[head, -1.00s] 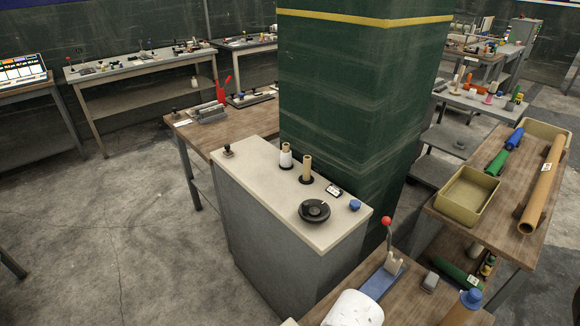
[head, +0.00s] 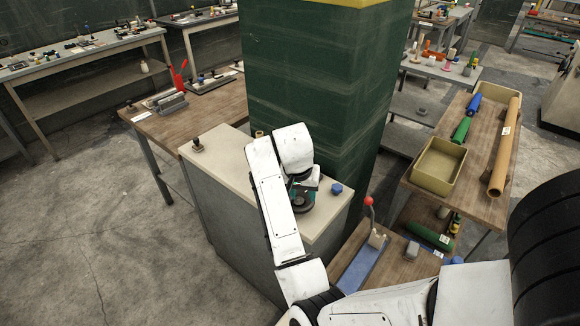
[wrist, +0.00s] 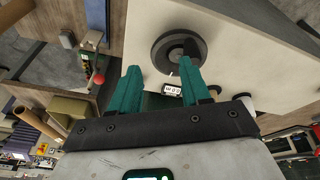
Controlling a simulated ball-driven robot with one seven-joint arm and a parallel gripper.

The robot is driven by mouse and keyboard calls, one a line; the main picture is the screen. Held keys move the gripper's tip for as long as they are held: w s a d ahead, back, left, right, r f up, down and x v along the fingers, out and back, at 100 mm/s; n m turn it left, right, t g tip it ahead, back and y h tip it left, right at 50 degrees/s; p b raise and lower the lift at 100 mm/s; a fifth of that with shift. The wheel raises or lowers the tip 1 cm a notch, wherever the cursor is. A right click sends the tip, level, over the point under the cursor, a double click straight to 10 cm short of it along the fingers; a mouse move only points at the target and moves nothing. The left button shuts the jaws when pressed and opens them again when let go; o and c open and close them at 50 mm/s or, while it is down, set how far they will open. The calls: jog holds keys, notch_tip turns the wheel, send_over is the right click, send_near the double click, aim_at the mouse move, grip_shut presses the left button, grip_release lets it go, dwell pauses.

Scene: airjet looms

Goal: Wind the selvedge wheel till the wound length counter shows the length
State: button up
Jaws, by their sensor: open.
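The selvedge wheel (wrist: 178,50) is a round black wheel with a raised hub, flat on the pale top of a grey cabinet. In the head view only part of the wheel (head: 303,203) shows beneath my arm. The wound length counter (wrist: 172,89) is a small dark-framed display beside the wheel; its digits are too small to read surely. My arm hides it in the head view. My gripper (wrist: 161,69) is open and empty, its teal fingers pointing toward the wheel's near edge. In the head view my gripper (head: 303,186) is over the wheel; contact cannot be told.
The cabinet top (head: 222,149) also carries a blue knob (head: 336,188), a black knob (head: 197,145) and a partly hidden tan spool (head: 259,134). A green pillar (head: 315,90) rises behind. A red-knobbed lever (head: 369,202) stands at right. Open floor lies left.

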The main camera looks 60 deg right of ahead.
jog(key=shift+w+d+r+m+y+p, duration=0.25)
jog(key=shift+w+r+m+y, duration=0.25)
jog(key=shift+w+r+m, duration=0.35)
jog(key=shift+w+d+r+m+y+p, duration=0.25)
jog(key=shift+w+r+m+y, duration=0.3)
jog(key=shift+r+m, duration=0.35)
jog(key=shift+w+d+r+m+y+p, duration=0.25)
jog(key=shift+w+r+m+y, duration=0.2)
jog(key=shift+w+r+m, duration=0.45)
jog(key=shift+s+f, duration=0.1)
jog(key=shift+f, duration=4.9)
jog(key=c, duration=0.9)
